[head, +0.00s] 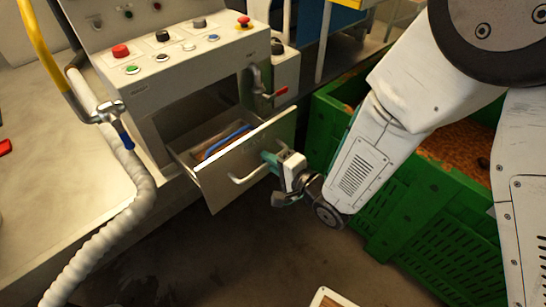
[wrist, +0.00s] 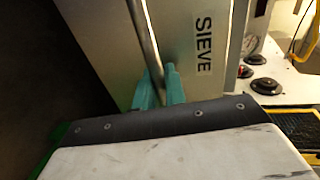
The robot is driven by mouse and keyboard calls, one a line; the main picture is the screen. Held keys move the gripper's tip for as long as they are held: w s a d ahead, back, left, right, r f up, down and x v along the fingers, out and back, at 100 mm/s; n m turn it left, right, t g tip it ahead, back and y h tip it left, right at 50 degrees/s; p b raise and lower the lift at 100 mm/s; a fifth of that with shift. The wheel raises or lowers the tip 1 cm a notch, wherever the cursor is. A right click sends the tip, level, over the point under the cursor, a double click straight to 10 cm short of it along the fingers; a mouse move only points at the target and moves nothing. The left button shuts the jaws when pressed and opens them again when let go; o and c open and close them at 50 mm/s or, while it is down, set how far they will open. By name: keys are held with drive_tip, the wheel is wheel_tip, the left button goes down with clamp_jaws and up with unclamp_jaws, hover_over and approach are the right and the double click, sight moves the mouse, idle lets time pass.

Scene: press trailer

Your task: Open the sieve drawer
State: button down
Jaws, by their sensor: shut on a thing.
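The sieve drawer (head: 213,192) sticks out of the grey machine in the head view, with its top open and a blue-edged item and something brown inside. Its front carries a bar handle (head: 248,173). In the wrist view the drawer front (wrist: 178,40) bears the label SIEVE, and the handle (wrist: 147,40) runs down between the teal fingers. My gripper (head: 268,163) is at the drawer front, shut on the handle; the fingers (wrist: 160,88) also show in the wrist view. The fingertips are partly hidden by the wrist housing in the wrist view.
The machine's control panel (head: 170,62) with several buttons is above the drawer. A green crate (head: 400,205) with brown contents stands to the right, close to my arm. A ribbed hose (head: 135,200) hangs at the left. Dark floor is clear below the drawer.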

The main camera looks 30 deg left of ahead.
drive_tip(key=c, duration=1.5)
unclamp_jaws()
drive_tip(key=shift+c, duration=0.2)
drive_tip(key=v, duration=0.7)
drive_tip(key=shift+d, duration=0.3)
drive_tip(key=shift+s, duration=0.1)
